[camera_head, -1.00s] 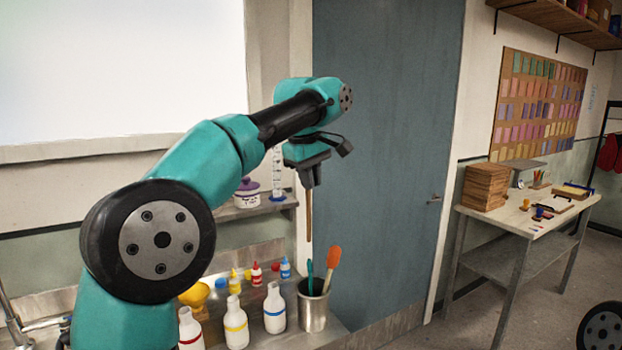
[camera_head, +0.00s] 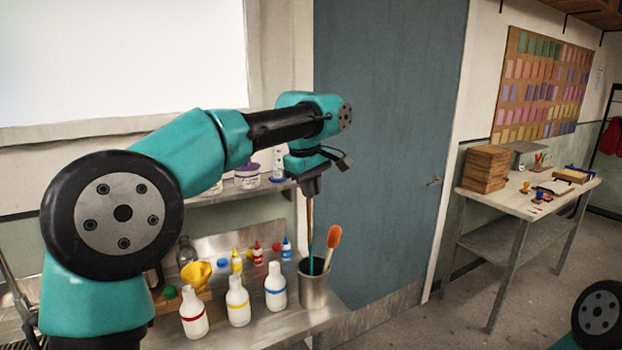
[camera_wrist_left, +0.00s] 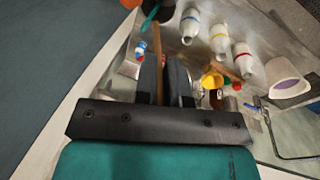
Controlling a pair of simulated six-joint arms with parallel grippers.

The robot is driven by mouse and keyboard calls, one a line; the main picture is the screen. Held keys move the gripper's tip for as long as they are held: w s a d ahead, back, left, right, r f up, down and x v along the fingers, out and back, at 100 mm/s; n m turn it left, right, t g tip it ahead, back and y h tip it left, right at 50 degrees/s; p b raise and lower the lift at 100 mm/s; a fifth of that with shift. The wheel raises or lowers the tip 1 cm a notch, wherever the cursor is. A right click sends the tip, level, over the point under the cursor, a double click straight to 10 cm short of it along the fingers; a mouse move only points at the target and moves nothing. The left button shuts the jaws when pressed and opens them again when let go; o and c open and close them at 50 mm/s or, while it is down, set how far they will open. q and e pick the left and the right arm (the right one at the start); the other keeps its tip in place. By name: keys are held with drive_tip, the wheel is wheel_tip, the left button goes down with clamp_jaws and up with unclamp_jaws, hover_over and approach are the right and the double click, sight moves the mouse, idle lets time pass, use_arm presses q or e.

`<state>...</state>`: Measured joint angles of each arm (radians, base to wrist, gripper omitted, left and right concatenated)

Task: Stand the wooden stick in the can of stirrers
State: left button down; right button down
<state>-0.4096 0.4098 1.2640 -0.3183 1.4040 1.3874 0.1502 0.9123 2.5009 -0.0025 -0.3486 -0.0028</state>
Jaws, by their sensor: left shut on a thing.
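The wooden stick (camera_head: 309,216) hangs upright from my left gripper (camera_head: 311,190), which is shut on its upper part. The can of stirrers (camera_head: 314,291) is a grey metal can on the steel counter. It holds a teal stirrer (camera_head: 311,264) and an orange-headed spatula (camera_head: 333,239). The gripper is above the can, and the stick's lower part is close to the teal stirrer over the can's mouth. I cannot tell whether its lower end is inside the rim. In the left wrist view the stick (camera_wrist_left: 159,72) shows between the fingers. My right gripper is out of view.
White bottles with red, yellow and blue bands (camera_head: 238,304) stand left of the can. Small colored bottles (camera_head: 257,253) and a yellow funnel (camera_head: 196,274) are behind them. A shelf with a white tub (camera_head: 247,178) is on the wall. The counter ends right of the can.

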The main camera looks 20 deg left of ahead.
use_arm(q)
drive_tip(key=s+a+x, duration=0.1)
drive_tip(key=x, duration=1.4)
drive_tip(key=shift+a+f, duration=0.4)
drive_tip(key=shift+a, duration=0.05)
idle(0.3)
drive_tip(key=c, duration=1.1)
unclamp_jaws()
drive_tip(key=v, duration=1.7)
drive_tip(key=shift+w+r, duration=0.1)
drive_tip(key=shift+r, duration=0.05)
drive_tip(key=shift+d, duration=0.1)
